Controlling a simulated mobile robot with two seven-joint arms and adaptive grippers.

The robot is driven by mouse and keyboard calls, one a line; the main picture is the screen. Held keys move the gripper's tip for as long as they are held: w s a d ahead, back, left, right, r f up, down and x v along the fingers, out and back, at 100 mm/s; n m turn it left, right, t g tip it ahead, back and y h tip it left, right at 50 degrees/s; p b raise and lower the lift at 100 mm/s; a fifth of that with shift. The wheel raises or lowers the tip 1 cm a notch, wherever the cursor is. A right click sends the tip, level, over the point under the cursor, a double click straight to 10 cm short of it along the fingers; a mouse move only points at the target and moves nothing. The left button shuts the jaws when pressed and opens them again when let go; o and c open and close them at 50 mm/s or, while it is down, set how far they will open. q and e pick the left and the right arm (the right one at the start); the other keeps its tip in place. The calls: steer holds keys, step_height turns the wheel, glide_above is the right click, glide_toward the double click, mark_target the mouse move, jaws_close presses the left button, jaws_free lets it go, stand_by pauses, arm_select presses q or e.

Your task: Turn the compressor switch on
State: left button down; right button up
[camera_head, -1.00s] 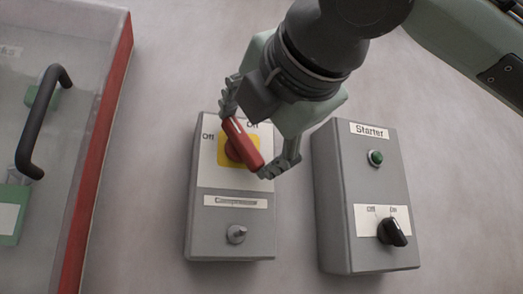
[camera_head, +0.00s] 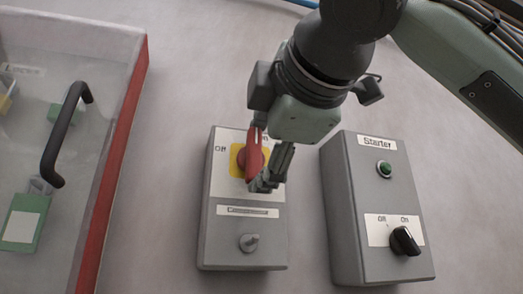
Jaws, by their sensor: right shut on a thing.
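The compressor switch box (camera_head: 221,240) is grey and mounted on the wall at the middle. Its red rotary handle (camera_head: 253,158) sits on a yellow plate (camera_head: 237,160) and now stands nearly upright in the picture. An "Off" label shows left of the handle; the other label above is partly hidden by the gripper. My right gripper (camera_head: 264,160) comes down from the upper right and is shut on the red handle. One finger lies along the handle's right side; the other is mostly hidden. My left gripper is not in view.
A grey Starter box (camera_head: 345,205) stands to the right, with a green lamp (camera_head: 384,169) and a black knob (camera_head: 405,241). At the left is a clear-fronted cabinet with a red edge (camera_head: 110,165) and black handle (camera_head: 62,135). Bare wall lies between them.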

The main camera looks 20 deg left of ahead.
stand_by(0.4)
steer(key=o, duration=1.2)
steer(key=shift+c, duration=0.2)
steer(key=v, duration=1.2)
